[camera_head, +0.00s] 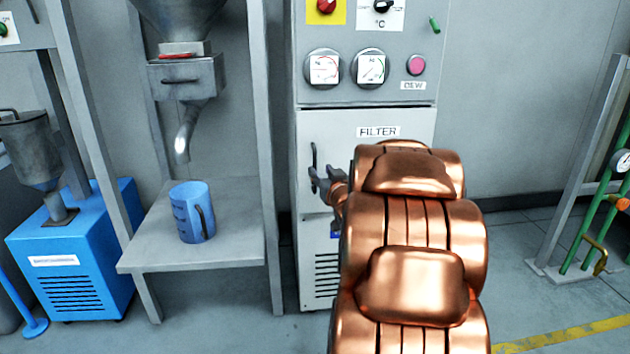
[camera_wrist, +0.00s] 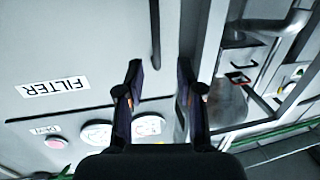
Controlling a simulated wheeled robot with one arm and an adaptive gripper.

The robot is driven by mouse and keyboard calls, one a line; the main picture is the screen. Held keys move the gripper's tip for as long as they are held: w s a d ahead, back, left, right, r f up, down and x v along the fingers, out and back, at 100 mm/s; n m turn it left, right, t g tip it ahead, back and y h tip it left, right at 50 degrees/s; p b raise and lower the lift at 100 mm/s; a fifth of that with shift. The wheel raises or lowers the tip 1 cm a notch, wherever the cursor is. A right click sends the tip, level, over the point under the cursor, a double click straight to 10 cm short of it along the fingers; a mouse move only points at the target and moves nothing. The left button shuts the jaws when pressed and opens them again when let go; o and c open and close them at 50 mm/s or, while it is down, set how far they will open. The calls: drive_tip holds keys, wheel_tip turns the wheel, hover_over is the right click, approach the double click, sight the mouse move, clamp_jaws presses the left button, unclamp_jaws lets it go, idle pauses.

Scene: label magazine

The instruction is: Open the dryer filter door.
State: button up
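The dryer's filter door (camera_head: 370,160) is a flat grey panel labelled FILTER, and it looks shut. Its black vertical bar handle (camera_head: 314,158) is near the door's left edge. My gripper (camera_head: 322,181) is at the handle's lower part, with my copper arm covering the door's right and lower part. In the wrist view, which is turned over, my gripper (camera_wrist: 160,78) is open, with a finger on each side. The handle (camera_wrist: 155,30) runs down from the top edge, its end showing between the fingertips. I cannot tell whether they touch it.
The dryer's control panel (camera_head: 368,75) with gauges and knobs is above the door. To the left, a blue jug (camera_head: 192,212) stands on a grey shelf (camera_head: 225,190) under a hopper spout. Green pipes (camera_head: 600,215) stand at right.

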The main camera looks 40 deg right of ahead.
sight(315, 163)
drive_tip(key=shift+w+d+f+b, duration=0.3)
drive_tip(key=shift+w+d+b, duration=0.05)
drive_tip(key=shift+w+d, duration=0.2)
drive_tip(key=b+x, duration=0.2)
drive_tip(key=x, duration=0.3)
drive_tip(key=shift+w+d+r, duration=0.1)
drive_tip(key=shift+w+d, duration=0.05)
drive_tip(key=shift+w, duration=0.15)
drive_tip(key=shift+w+d+r, duration=0.15)
drive_tip(key=shift+w, duration=0.2)
clamp_jaws()
